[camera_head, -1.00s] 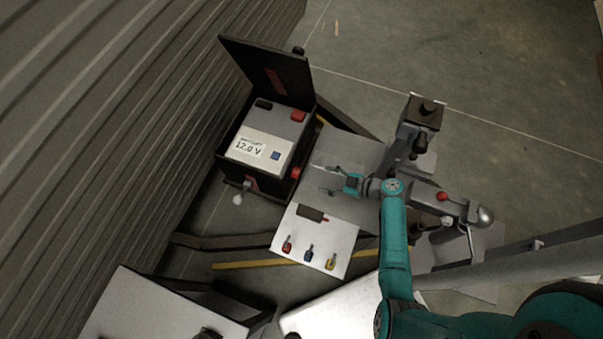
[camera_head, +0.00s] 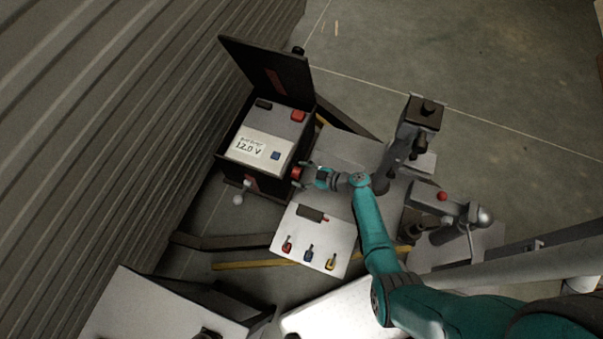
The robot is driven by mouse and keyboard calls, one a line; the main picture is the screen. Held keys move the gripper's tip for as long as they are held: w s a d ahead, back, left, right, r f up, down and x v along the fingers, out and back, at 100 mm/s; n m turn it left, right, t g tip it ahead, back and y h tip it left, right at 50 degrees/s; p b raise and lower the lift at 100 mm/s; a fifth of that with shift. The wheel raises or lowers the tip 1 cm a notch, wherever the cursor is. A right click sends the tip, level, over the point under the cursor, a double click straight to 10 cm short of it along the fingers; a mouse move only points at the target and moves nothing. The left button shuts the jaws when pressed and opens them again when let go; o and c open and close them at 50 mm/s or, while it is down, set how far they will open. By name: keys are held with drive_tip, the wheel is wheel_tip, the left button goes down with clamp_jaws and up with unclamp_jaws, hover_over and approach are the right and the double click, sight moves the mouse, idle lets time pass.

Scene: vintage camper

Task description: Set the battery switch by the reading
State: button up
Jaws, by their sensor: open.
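A white battery (camera_head: 272,135) sits in an open black box (camera_head: 228,172) on the trailer frame. Its label (camera_head: 249,149) reads 12.0 V, beside a small blue square. A red knob (camera_head: 296,173), apparently the battery switch, is on the box's right side. My gripper (camera_head: 304,174) is open at this knob, with its fingers pointing left toward it. It is too small to tell whether the fingers touch the knob or which way the knob is turned. A white card (camera_head: 328,236) below shows a dark bar with a red end and red, blue and yellow switch-like marks.
The box's black lid (camera_head: 267,67) stands open behind the battery. A ribbed wall (camera_head: 120,120) runs close on the left. A jockey-wheel post (camera_head: 420,120) and a hitch with a red button (camera_head: 443,197) stand right of my gripper. Bare floor lies at upper right.

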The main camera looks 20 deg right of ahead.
drive_tip(key=c, duration=1.1)
drive_tip(key=shift+c, duration=0.2)
drive_tip(key=shift+m, duration=0.3)
drive_tip(key=m+g+y, duration=0.1)
drive_tip(key=m+y, duration=0.1)
drive_tip(key=m, duration=0.2)
drive_tip(key=m+g+y, duration=0.2)
drive_tip(key=m, duration=0.1)
drive_tip(key=shift+w+d+f+m+y, duration=0.15)
drive_tip(key=shift+m+y, duration=0.25)
drive_tip(key=shift+m, duration=0.3)
